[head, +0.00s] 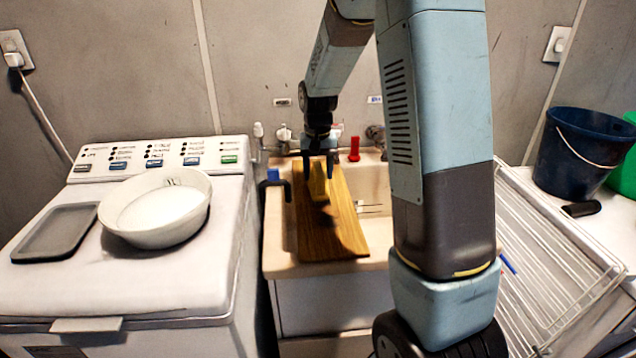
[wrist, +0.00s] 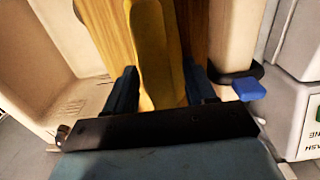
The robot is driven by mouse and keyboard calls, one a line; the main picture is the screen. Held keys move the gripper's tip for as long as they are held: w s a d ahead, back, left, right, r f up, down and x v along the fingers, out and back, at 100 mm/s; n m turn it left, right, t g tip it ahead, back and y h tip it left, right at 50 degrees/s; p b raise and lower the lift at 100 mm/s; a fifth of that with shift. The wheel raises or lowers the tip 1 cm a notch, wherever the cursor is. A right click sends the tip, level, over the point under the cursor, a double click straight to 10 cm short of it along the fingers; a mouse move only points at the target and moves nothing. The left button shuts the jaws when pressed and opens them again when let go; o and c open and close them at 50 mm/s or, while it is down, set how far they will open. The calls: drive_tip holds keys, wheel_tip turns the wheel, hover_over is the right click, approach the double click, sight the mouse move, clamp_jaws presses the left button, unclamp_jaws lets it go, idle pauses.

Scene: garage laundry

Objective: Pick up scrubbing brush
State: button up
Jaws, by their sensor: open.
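A yellow object, which looks like the scrubbing brush (head: 318,183), is at the wooden board (head: 341,221) laid over the sink. My gripper (head: 319,168) is above the board, pointing down, with the yellow object between its fingers. In the wrist view, the long yellow piece (wrist: 154,45) runs between my two dark fingers (wrist: 160,78), with gaps visible on both sides. The gripper is open and not closed on it. The bristles cannot be made out, and whether the brush touches the board is unclear.
A white bowl (head: 154,231) and a grey tray (head: 57,232) sit on the washing machine at left. A blue-handled dark object (head: 273,177) is at the sink's left edge. A wire rack (head: 545,265) and dark bucket (head: 583,153) are at right.

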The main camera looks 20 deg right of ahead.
drive_tip(key=shift+c, duration=0.4)
clamp_jaws()
drive_tip(key=shift+r, duration=0.1)
drive_tip(key=shift+r, duration=0.25)
wheel_tip(320, 180, up, 2)
drive_tip(key=shift+r, duration=0.25)
drive_tip(key=s+r, duration=0.1)
drive_tip(key=r, duration=0.1)
drive_tip(key=s+r, duration=0.1)
drive_tip(key=s, duration=0.1)
drive_tip(key=s+a+r, duration=0.1)
drive_tip(key=r, duration=0.1)
drive_tip(key=shift+s+r, duration=0.35)
drive_tip(key=s+a+r, duration=0.1)
drive_tip(key=s+r, duration=0.3)
drive_tip(key=s, duration=0.5)
drive_tip(key=shift+a, duration=0.25)
